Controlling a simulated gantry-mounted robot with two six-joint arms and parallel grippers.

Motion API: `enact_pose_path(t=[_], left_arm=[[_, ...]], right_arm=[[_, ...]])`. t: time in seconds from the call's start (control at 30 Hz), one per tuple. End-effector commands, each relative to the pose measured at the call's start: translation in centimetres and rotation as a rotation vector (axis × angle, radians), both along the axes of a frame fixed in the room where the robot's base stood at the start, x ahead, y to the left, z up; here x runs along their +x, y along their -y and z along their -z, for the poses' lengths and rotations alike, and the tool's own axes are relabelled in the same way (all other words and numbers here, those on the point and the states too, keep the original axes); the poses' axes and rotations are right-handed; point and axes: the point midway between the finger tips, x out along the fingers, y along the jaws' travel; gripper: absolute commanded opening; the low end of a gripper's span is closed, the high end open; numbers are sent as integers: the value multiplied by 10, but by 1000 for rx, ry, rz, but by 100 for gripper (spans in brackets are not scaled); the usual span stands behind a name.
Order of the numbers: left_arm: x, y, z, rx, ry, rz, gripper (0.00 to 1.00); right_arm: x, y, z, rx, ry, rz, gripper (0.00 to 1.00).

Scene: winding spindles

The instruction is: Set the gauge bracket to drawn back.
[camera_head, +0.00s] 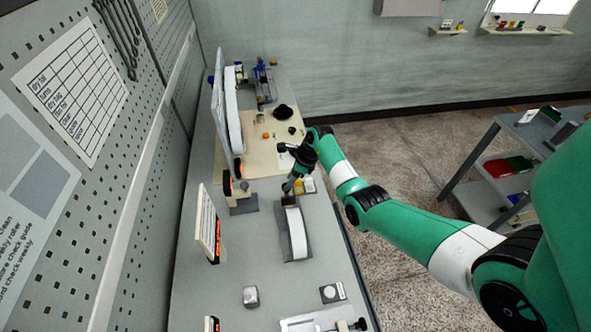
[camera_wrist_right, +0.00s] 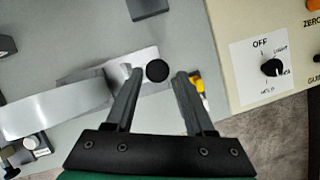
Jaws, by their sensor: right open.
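What looks like the gauge bracket is a grey base with a pale curved strip (camera_head: 297,235) in the middle of the bench; the strip also shows in the right wrist view (camera_wrist_right: 60,108). At its far end is a round black knob (camera_wrist_right: 157,71). My right gripper (camera_head: 290,188) is over that end. I cannot tell the fingers' height relative to the knob. My left gripper is not in view.
A cream panel (camera_wrist_right: 245,45) with a black rotary knob (camera_wrist_right: 271,67) is to the right in the wrist view. A small yellow item (camera_wrist_right: 196,82) is beside the right finger.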

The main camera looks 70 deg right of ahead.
Motion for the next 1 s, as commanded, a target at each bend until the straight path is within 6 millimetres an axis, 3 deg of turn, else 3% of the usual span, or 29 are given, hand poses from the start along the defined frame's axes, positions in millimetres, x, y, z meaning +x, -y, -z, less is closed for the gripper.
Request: enact_pose_path(t=[0.03, 0.2, 0.4, 1.0], left_arm=[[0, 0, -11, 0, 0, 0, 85], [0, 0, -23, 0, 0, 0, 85], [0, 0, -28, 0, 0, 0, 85], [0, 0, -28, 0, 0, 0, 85]], right_arm=[[-4, 2, -17, -3, 3, 2, 54], [-20, 3, -54, -3, 3, 2, 54], [-33, 4, -81, -2, 1, 2, 54], [-35, 4, -85, -2, 0, 1, 54]])
